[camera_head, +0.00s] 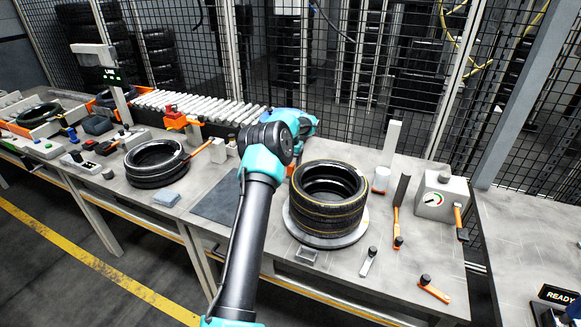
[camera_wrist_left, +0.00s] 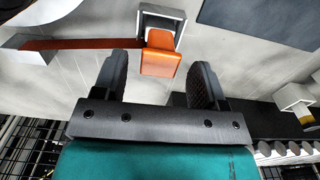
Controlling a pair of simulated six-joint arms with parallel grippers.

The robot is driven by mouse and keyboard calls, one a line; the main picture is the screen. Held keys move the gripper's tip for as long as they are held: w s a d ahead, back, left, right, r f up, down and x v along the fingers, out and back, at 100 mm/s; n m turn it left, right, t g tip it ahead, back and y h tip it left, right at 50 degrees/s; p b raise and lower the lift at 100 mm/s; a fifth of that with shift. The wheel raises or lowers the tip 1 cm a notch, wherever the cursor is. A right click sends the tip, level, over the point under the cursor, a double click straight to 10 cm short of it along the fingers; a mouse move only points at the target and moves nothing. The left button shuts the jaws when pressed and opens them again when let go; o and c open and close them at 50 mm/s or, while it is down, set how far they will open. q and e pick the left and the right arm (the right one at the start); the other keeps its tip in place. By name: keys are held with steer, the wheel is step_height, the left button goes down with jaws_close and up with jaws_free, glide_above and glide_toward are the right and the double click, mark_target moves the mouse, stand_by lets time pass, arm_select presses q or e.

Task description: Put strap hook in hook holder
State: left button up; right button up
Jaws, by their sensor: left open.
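In the left wrist view, the strap hook is an orange block (camera_wrist_left: 158,60) at the end of a flat orange-brown strap (camera_wrist_left: 85,44). The hook holder seems to be the grey square frame (camera_wrist_left: 178,18) directly above it in the picture. The orange block overlaps the frame's lower edge; I cannot tell whether it is seated in it. My left gripper (camera_wrist_left: 160,70) is open, with one dark finger on each side of the hook and no clear contact. In the head view my arm mostly hides this spot. My right gripper is not in view.
Stacked tyres (camera_head: 328,205) stand on a round turntable (camera_head: 328,239) close to my arm. A roller conveyor (camera_head: 195,104) runs behind, before a mesh fence. More tyres (camera_head: 155,165) and tools lie to the left. A dark mat (camera_head: 217,205) lies flat and bare left of my arm.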

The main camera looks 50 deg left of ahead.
arm_select(q)
step_height(320, 180, up, 9)
steer(key=shift+r, duration=0.15)
stand_by(0.6)
